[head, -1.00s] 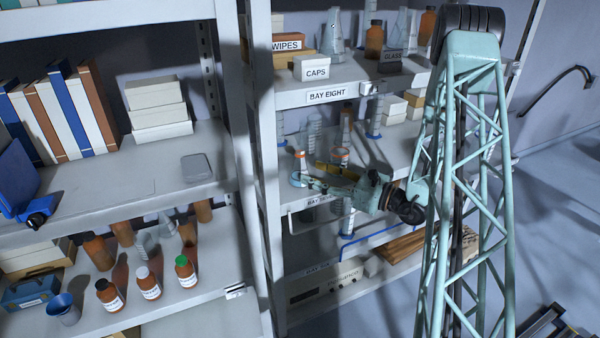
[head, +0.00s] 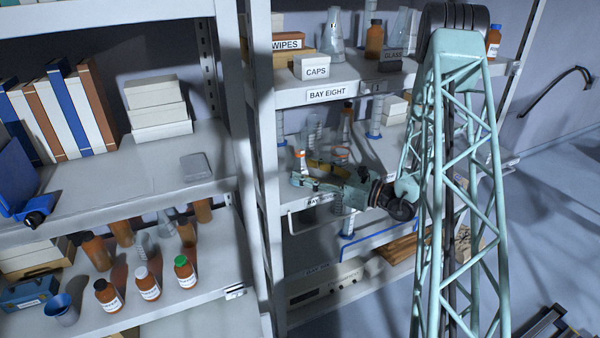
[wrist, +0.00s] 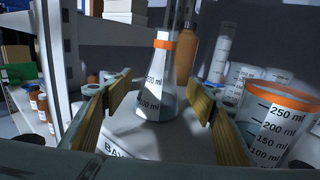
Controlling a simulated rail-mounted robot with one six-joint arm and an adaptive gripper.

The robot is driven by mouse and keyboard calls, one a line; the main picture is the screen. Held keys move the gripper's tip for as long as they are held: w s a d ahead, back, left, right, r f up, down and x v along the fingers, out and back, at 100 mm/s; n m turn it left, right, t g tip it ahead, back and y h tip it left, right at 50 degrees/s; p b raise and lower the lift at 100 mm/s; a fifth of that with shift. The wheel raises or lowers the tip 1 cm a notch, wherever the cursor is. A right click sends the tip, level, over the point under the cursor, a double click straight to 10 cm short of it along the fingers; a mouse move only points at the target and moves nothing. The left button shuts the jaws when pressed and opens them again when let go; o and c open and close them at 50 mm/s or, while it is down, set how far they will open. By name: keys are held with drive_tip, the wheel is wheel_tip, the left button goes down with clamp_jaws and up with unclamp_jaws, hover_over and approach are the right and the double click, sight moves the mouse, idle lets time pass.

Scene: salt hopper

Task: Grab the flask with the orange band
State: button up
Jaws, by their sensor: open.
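The flask with the orange band (wrist: 155,88) is a clear cone with volume marks. It stands upright on the shelf, straight ahead between my fingers in the wrist view. In the head view its neck (head: 301,160) shows above my gripper, and its lower part is hidden. My gripper (wrist: 161,82) is open, with one finger on each side of the flask. Gaps show between the flask and both fingers; I cannot tell how deep it sits between them. In the head view my gripper (head: 300,182) is at the front of the shelf under the BAY EIGHT shelf.
A beaker with an orange rim (wrist: 285,118) stands close beside my right finger. A brown bottle (wrist: 188,55) stands behind the flask, and clear cylinders stand to its right. A shelf upright (wrist: 62,45) and small brown bottles (wrist: 40,104) are at left.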

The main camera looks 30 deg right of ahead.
sight(300, 148)
drive_tip(key=shift+x, duration=1.45)
drive_tip(key=shift+c, duration=0.6)
drive_tip(key=c, duration=0.9)
drive_tip(key=shift+r, duration=0.1)
drive_tip(key=shift+c, duration=0.2)
drive_tip(key=shift+r+p, duration=1.05)
drive_tip(key=shift+r, duration=3.85)
